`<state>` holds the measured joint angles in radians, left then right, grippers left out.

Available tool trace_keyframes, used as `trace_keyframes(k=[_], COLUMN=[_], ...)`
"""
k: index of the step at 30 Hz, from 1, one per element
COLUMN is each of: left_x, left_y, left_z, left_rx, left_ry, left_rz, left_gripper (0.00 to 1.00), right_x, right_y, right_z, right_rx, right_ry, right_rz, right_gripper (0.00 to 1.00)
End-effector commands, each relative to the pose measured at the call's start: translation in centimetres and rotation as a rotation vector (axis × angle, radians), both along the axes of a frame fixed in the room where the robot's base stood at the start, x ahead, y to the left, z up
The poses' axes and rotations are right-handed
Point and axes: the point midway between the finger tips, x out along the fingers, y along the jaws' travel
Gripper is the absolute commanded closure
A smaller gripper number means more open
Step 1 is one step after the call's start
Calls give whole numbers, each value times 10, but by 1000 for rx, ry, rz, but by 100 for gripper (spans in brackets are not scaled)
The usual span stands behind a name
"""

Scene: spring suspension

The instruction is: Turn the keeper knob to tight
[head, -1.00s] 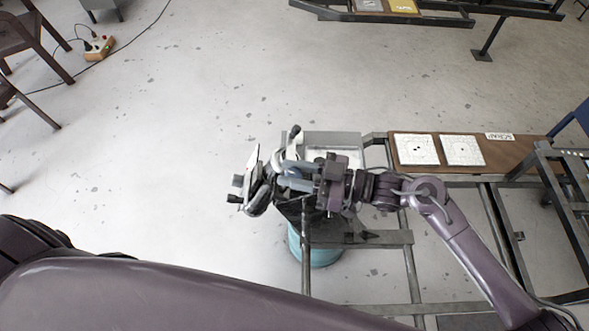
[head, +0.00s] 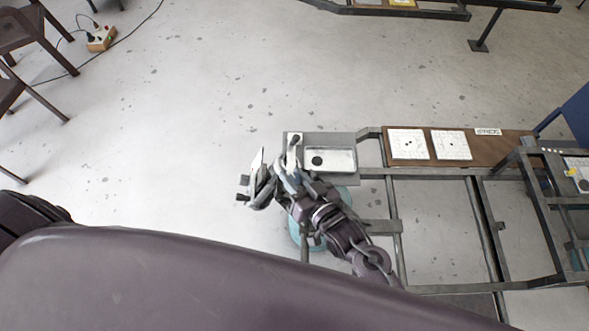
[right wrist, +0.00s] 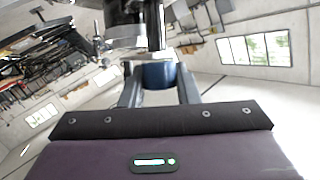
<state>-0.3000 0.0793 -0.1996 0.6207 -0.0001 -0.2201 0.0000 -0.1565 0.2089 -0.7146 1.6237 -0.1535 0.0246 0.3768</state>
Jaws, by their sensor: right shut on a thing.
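My right gripper (head: 284,180) is at the suspension fixture at the near left end of the metal frame. In the right wrist view its two fingers (right wrist: 158,88) are shut on a dark blue round knob (right wrist: 158,75), one finger on each side. A grey metal shaft and block (right wrist: 135,35) stand right beyond the knob. In the head view the hand hides the knob, and a pale tilted plate (head: 257,170) shows left of the hand. I cannot read any tight mark. My left gripper is out of view.
A grey tray (head: 345,168) with a dark round piece lies right of the hand. A brown board (head: 420,144) with two white plates is farther right. A teal drum (head: 345,196) stands below. Open floor lies to the left.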

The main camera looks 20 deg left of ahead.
Motion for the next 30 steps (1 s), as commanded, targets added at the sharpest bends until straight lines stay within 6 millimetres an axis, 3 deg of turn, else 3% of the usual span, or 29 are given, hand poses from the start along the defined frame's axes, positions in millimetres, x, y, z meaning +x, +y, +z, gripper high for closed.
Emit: trace_keyframes(k=[3, 15, 30], left_x=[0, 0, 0], left_y=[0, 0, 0], left_z=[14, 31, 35], left_rx=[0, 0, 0], left_ry=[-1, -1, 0], left_rz=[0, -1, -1], left_gripper=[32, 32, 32], right_x=[-1, 1, 2], right_y=[1, 0, -1], right_z=[5, 3, 2], right_rx=[-6, -37, -48], right_ry=[43, 140, 170], right_rz=[-102, -352, -438], right_gripper=[94, 94, 94])
